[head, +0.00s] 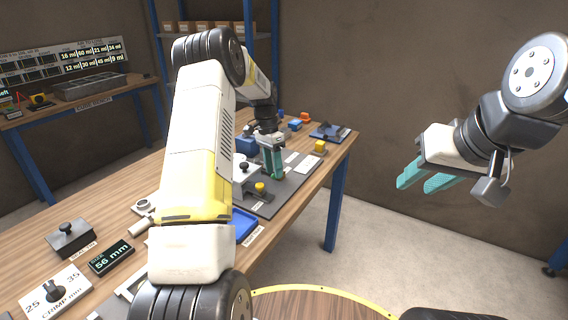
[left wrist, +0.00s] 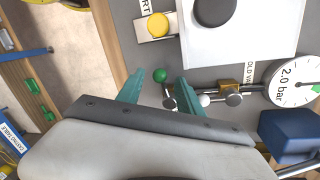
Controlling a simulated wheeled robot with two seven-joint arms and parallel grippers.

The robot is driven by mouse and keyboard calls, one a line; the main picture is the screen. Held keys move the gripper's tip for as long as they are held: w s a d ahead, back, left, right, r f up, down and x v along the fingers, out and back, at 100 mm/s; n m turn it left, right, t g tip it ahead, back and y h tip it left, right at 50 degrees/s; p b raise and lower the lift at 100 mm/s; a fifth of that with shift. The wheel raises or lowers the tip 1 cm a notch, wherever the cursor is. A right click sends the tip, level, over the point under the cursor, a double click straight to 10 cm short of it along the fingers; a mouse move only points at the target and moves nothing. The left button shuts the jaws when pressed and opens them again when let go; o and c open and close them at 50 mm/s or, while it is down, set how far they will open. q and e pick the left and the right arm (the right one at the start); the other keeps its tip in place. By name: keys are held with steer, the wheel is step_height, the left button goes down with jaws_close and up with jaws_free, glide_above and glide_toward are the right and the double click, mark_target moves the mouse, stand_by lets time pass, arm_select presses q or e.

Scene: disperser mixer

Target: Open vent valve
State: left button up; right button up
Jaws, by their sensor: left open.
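My left gripper (head: 272,162) is open and reaches down over the grey plate on the table. In the left wrist view its teal fingers (left wrist: 160,84) stand on either side of a small green ball knob (left wrist: 160,75). I cannot tell whether either finger touches the knob. To its right are metal valve fittings, a white ball knob (left wrist: 205,100), a brass block (left wrist: 229,87) and a round gauge (left wrist: 294,82) reading 2.0 bar. A label beginning "OLD VA" is partly cut off; no vent label is legible. My right gripper (head: 427,180) is open and empty in the air, away from the table.
A yellow button (left wrist: 158,25) and a white plate with a dark round part (left wrist: 215,10) lie near the left gripper. A blue block (left wrist: 289,132) stands beside the gauge. A blue tray (head: 243,226) is nearer on the table. My left arm hides much of the table.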

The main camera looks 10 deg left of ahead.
arm_select(q)
steer(key=shift+s+d+f, duration=0.1)
steer(key=shift+f, duration=0.45)
steer(key=shift+c, duration=0.4)
jaws_close()
